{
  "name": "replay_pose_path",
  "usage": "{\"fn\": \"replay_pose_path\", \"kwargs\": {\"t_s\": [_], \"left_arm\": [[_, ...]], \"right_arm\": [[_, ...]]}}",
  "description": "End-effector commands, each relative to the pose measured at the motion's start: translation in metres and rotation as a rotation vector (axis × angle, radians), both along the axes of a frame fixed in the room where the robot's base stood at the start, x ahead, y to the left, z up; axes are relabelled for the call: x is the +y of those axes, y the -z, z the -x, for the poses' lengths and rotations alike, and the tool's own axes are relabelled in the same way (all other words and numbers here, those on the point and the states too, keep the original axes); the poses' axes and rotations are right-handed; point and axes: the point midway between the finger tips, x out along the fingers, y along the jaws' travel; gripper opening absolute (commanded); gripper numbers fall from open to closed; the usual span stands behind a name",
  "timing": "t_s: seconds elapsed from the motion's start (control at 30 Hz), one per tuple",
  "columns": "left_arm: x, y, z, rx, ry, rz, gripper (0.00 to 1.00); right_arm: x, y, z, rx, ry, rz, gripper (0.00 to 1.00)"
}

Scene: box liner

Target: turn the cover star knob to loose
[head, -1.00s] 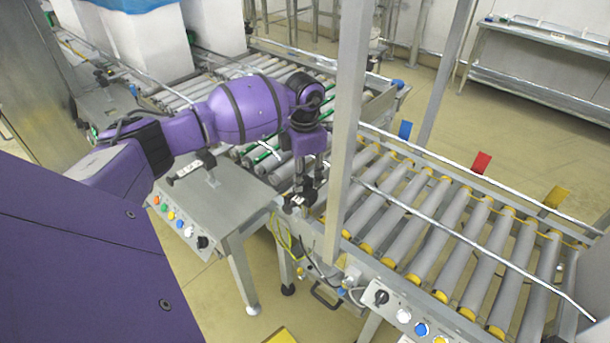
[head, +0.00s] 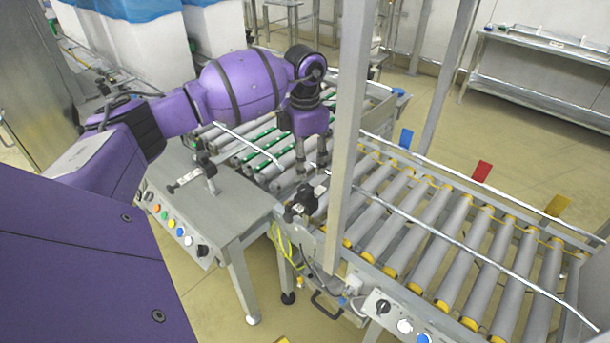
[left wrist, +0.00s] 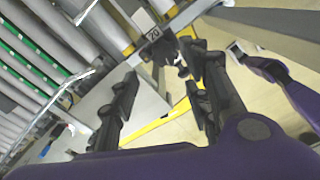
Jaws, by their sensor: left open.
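A black knob (head: 303,199), which I take to be the cover star knob, sits on the near side rail of the conveyor, left of the upright post. My left gripper (head: 312,170) points down just above and slightly right of it, fingers spread and empty. In the left wrist view, the dark knob (left wrist: 181,58) shows near the right finger beside a small label with a number, and the open left gripper (left wrist: 163,78) has nothing between its fingers. I cannot tell the knob's turn setting.
A grey upright post (head: 346,130) stands close right of my left gripper. A metal table (head: 235,205) with a black clamp (head: 204,160) and coloured buttons lies to the left. Roller conveyors (head: 440,230) spread right and behind. A second button panel (head: 385,306) is at the front.

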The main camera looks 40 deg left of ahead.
Motion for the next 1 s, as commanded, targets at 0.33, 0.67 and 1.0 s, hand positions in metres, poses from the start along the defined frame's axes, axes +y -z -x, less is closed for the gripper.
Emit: {"fn": "replay_pose_path", "kwargs": {"t_s": [0.33,0.67,1.0], "left_arm": [[0.001,-0.043,0.000,0.000,-0.001,-0.001,0.44],[0.000,-0.044,0.000,0.001,-0.001,-0.001,0.44],[0.000,-0.044,0.000,0.001,-0.001,-0.001,0.44]], "right_arm": [[0.000,0.000,0.000,0.001,0.000,0.000,0.40],[0.000,0.000,0.000,0.001,0.000,0.000,0.40],[0.001,0.000,0.000,0.000,-0.001,-0.001,0.40]]}}
